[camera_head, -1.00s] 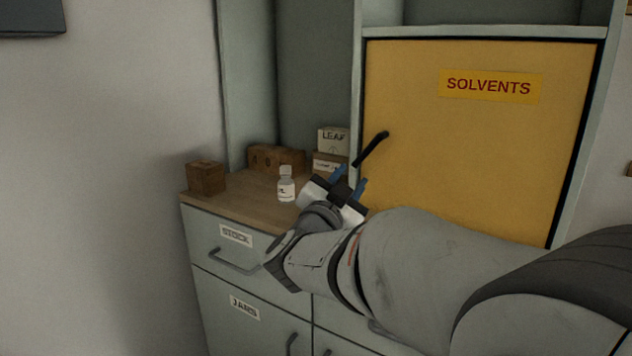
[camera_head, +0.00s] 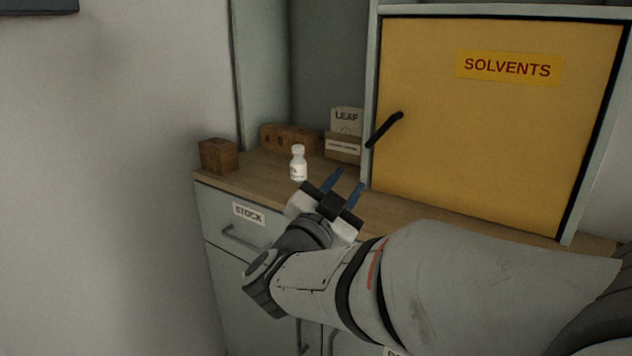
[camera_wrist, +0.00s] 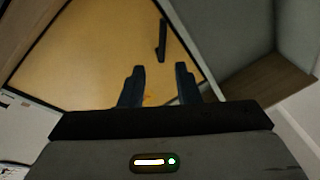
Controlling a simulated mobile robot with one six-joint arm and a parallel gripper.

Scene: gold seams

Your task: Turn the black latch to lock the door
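The black latch (camera_head: 384,129) is a slanted bar at the left edge of the yellow door (camera_head: 490,130) marked SOLVENTS. Its upper end points right and its lower end points left. The door sits flush in its grey frame. In the wrist view the latch (camera_wrist: 162,41) stands beyond my fingers, near the edge of the door (camera_wrist: 95,50). My gripper (camera_head: 350,183) is open and empty, with its blue fingers apart, below and left of the latch and clear of it. The wrist view also shows the spread fingers of my gripper (camera_wrist: 159,82).
A white bottle (camera_head: 298,165) stands on the wooden counter (camera_head: 255,178) left of my gripper. A STOCK drawer (camera_head: 248,226) is below.

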